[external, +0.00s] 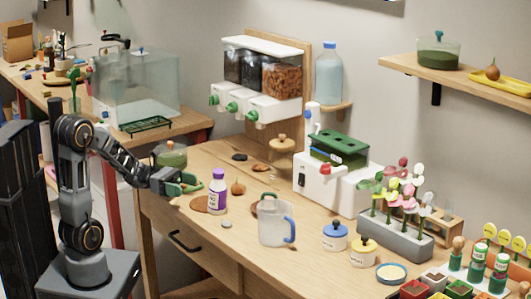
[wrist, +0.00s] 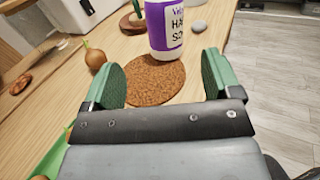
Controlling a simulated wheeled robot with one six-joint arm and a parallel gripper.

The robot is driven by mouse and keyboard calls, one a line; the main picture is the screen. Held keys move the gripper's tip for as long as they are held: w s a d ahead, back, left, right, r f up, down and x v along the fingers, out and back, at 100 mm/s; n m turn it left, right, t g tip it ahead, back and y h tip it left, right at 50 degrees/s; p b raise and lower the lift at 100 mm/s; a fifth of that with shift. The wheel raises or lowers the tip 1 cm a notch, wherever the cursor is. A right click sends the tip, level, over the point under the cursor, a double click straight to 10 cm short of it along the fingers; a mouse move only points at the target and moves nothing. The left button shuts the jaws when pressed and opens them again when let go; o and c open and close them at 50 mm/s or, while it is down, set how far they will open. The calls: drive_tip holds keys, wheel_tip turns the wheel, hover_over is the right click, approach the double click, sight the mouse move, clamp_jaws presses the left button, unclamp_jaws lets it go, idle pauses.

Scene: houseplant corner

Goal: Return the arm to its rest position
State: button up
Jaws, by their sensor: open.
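My gripper (external: 184,184) reaches over the left end of the wooden workbench, with its green fingers spread apart. In the wrist view my gripper (wrist: 160,80) is open and nothing is between its fingers. Beyond the fingertips a purple-and-white labelled bottle (wrist: 165,28) stands upright at the far edge of a round cork mat (wrist: 150,82). In the external view the bottle (external: 217,192) stands just right of my gripper, apart from it, with the cork mat (external: 200,204) showing beside it.
A brown bulb (external: 238,188), a grey pebble (external: 226,224) and a clear jug (external: 274,226) with a blue handle are near the bottle. A lidded glass jar (external: 171,156) stands behind my gripper. A glass tank (external: 135,85) is on the left table. Open floor (wrist: 275,90) lies right of the bench edge.

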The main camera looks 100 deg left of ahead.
drive_tip(key=shift+s+a, duration=0.1)
drive_tip(key=shift+s, duration=0.2)
idle(0.4)
